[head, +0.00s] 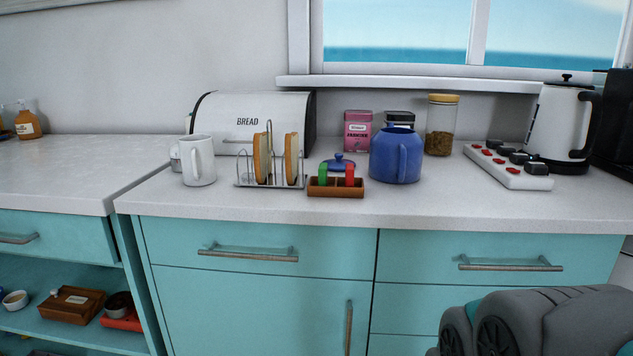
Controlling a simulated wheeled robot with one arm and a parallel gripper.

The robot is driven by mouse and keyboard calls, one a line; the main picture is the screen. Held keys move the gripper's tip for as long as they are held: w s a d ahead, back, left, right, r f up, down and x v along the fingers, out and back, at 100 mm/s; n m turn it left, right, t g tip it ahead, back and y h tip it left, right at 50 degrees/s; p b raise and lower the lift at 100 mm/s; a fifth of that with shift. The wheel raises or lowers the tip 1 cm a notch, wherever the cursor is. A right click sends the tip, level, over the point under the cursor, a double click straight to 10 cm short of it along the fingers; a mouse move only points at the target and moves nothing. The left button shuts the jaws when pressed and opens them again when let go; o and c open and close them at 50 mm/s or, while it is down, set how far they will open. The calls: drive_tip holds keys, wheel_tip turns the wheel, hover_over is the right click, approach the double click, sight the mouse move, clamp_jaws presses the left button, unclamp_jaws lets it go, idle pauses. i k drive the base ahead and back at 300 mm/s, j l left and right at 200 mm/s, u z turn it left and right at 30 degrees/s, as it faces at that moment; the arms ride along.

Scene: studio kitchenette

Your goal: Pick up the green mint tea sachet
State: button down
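A small green sachet (323,174) stands upright in the left part of a low brown wooden holder (336,193) on the white counter. A red sachet (349,174) stands in the same holder, to its right. I cannot read a label on either one. A grey part of my arm shows at the bottom right corner, well to the right of the holder and in front of the drawers. My gripper's fingers are not in view.
A white mug (199,164) is farther left. The counter (300,214) in front of the holder is clear.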

sight(323, 170)
drive_tip(key=l+u, duration=0.1)
drive_tip(key=u, duration=0.3)
drive_tip(key=l+u, duration=0.15)
drive_tip(key=u, duration=0.25)
drive_tip(key=l+u, duration=0.1)
drive_tip(key=u, duration=0.3)
drive_tip(key=k+u, duration=0.1)
drive_tip(key=u, duration=0.3)
drive_tip(key=k+l+u, duration=0.1)
drive_tip(key=u, duration=0.3)
drive_tip(key=k+l, duration=0.3)
drive_tip(key=k+u, duration=0.05)
